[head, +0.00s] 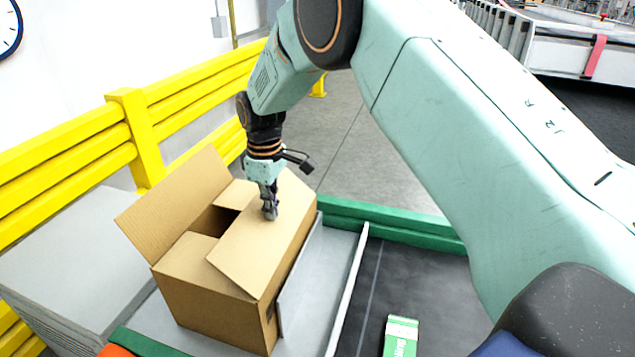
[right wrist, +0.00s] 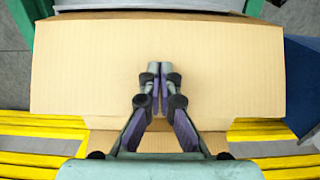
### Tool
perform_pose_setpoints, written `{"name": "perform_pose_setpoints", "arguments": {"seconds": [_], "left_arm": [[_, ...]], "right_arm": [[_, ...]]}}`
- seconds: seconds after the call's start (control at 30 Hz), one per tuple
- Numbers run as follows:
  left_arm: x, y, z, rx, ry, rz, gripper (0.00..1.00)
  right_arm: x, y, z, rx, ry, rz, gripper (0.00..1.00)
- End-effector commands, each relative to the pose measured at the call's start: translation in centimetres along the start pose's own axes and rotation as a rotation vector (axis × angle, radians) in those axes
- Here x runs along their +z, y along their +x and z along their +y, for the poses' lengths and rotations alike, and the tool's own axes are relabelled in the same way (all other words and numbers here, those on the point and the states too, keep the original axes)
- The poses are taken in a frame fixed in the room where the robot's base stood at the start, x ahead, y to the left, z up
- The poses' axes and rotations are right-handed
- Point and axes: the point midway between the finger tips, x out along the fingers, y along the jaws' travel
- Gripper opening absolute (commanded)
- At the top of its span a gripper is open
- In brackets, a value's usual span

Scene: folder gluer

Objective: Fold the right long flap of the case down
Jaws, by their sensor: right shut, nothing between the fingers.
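The case (head: 212,307) is a brown cardboard box on a grey surface with a low rim. Its left long flap (head: 176,205) stands up and leans outward. Its right long flap (head: 262,240) lies slanted over the opening, above the short flaps (head: 188,256), and a dark gap shows between the flaps. My right gripper (head: 270,214) is shut and empty, fingertips down at the right long flap. In the right wrist view the closed fingertips (right wrist: 159,68) are over the broad face of this flap (right wrist: 85,65). My left gripper is not in view.
A stack of grey sheets (head: 75,255) stands left of the case, before a yellow guard rail (head: 140,130). A thin upright plate (head: 300,272) stands close along the case's right side. A green-and-white carton (head: 401,337) lies on the dark surface at right.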

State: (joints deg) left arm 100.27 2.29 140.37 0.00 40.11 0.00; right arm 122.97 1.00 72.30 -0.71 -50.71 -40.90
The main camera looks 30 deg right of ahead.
Motion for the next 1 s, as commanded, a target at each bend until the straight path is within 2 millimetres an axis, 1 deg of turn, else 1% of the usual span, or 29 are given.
{"name": "perform_pose_setpoints", "arguments": {"seconds": [0.37,0.6,0.67,0.9,1.0], "left_arm": [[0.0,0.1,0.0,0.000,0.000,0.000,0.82],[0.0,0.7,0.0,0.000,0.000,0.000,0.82],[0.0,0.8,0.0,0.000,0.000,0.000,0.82],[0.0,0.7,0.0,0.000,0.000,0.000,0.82],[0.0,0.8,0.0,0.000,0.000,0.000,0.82]], "right_arm": [[-0.3,0.2,0.0,0.001,0.000,0.000,0.00],[-1.8,1.6,0.0,0.000,-0.001,-0.001,0.00],[-2.1,1.7,0.0,0.001,-0.001,0.000,0.00],[-2.1,1.6,0.0,0.000,0.000,0.001,0.00],[-2.3,1.9,0.0,0.000,0.000,0.000,0.00]]}}
